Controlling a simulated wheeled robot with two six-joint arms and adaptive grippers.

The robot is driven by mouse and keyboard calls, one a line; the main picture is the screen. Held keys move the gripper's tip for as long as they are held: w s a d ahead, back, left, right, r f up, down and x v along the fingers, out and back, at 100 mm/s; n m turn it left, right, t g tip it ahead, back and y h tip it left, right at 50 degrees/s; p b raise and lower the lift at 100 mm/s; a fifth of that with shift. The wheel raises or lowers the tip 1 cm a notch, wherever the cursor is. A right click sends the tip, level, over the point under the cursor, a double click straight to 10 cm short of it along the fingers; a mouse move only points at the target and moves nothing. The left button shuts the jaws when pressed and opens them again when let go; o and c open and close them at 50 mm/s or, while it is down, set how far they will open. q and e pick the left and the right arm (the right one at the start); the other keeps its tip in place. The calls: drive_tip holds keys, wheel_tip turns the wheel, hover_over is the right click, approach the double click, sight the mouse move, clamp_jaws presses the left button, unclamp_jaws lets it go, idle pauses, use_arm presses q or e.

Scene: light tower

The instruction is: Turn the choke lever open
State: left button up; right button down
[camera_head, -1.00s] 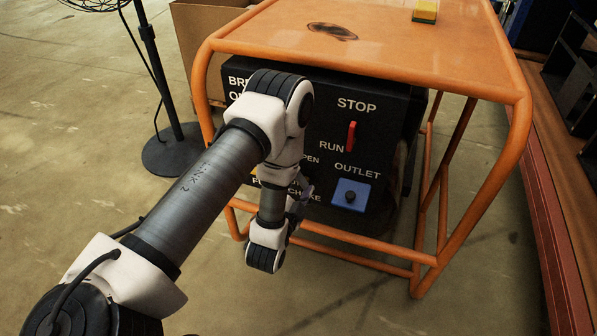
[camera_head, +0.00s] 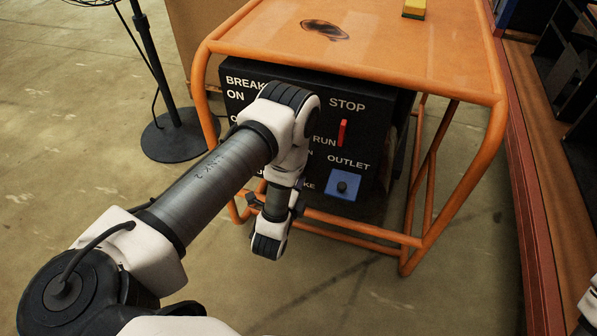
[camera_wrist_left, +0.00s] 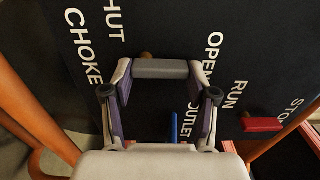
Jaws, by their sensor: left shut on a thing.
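The choke lever (camera_wrist_left: 165,69) shows in the left wrist view as a grey bar in front of the black panel, between the SHUT and OPEN labels. A small brown knob shows just behind it. My left gripper (camera_wrist_left: 160,74) is shut on the lever, one finger at each end. The black generator panel (camera_head: 375,120) bears STOP, RUN and OUTLET labels. My right gripper is out of view.
A red switch (camera_head: 342,132) and a blue outlet (camera_head: 343,186) sit right of my wrist. An orange tube frame (camera_head: 470,165) surrounds the generator. A black fan stand (camera_head: 172,135) is at left, and shelving stands at right. The floor in front is clear.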

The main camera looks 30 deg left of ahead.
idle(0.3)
use_arm(q)
drive_tip(key=o, duration=1.2)
drive_tip(key=shift+c, duration=0.2)
drive_tip(key=r, duration=0.2)
drive_tip(key=w+r, duration=0.1)
drive_tip(key=r, duration=0.5)
drive_tip(key=shift+w+a, duration=0.15)
drive_tip(key=shift+w, duration=0.05)
drive_tip(key=shift+s+r, duration=0.75)
drive_tip(key=shift+r, duration=0.35)
drive_tip(key=shift+d+f, duration=0.15)
drive_tip(key=shift+d, duration=0.05)
